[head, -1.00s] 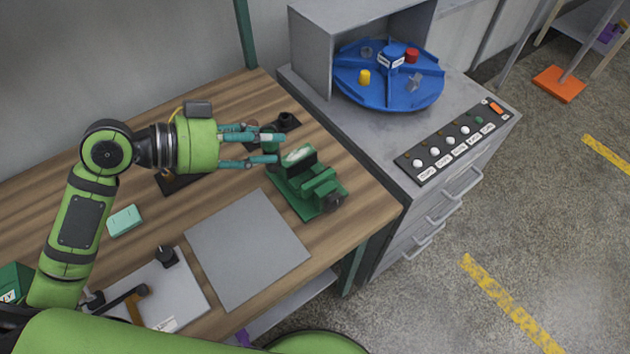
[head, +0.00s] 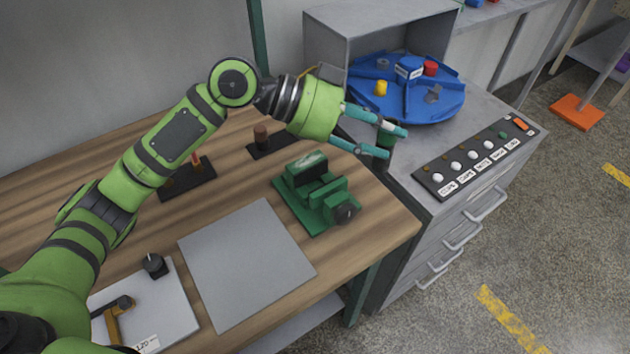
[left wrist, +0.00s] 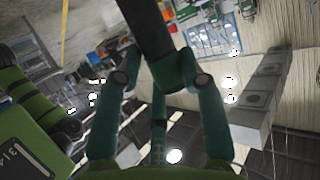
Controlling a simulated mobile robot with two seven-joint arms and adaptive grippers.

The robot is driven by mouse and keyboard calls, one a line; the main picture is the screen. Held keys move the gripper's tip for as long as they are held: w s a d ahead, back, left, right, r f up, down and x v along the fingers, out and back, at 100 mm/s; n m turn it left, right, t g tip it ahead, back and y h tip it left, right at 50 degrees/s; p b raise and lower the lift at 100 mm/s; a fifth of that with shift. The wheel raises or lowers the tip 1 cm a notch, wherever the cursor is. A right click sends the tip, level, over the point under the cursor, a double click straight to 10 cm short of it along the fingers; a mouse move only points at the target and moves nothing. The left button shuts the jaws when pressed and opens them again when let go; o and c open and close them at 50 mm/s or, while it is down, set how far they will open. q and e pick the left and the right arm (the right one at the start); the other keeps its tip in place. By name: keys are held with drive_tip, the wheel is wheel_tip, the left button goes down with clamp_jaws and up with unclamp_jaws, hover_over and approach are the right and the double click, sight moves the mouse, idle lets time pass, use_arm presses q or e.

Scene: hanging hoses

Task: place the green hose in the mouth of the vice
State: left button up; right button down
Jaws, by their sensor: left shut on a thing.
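My left gripper (head: 390,141) is shut on the green hose (head: 387,136), a short dark green piece between the fingertips. It is held in the air, right of the vice and in front of the grey cabinet's top in the head view. In the left wrist view the hose's green end (left wrist: 173,71) sits between the fingers, with a black length (left wrist: 148,25) running up out of the picture. The green vice (head: 318,190) stands on the wooden table, below and left of the gripper. Its mouth is hard to make out. My right gripper is not in view.
A grey sheet (head: 247,262) lies in front-left. The cabinet carries a blue turntable (head: 432,108) and a button panel (head: 475,160).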

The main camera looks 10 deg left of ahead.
use_arm(q)
drive_tip(key=p, duration=0.1)
hover_over(309, 166)
drive_tip(key=s, duration=0.3)
wheel_tip(309, 166, down, 6)
drive_tip(key=f, duration=0.2)
drive_tip(key=f+p, duration=0.1)
drive_tip(key=shift+w+d+f, duration=0.15)
drive_tip(key=shift+w+d, duration=0.1)
drive_tip(key=shift+d, duration=0.1)
drive_tip(key=shift+f, duration=0.65)
drive_tip(key=o, duration=0.7)
drive_tip(key=shift+o, duration=0.8)
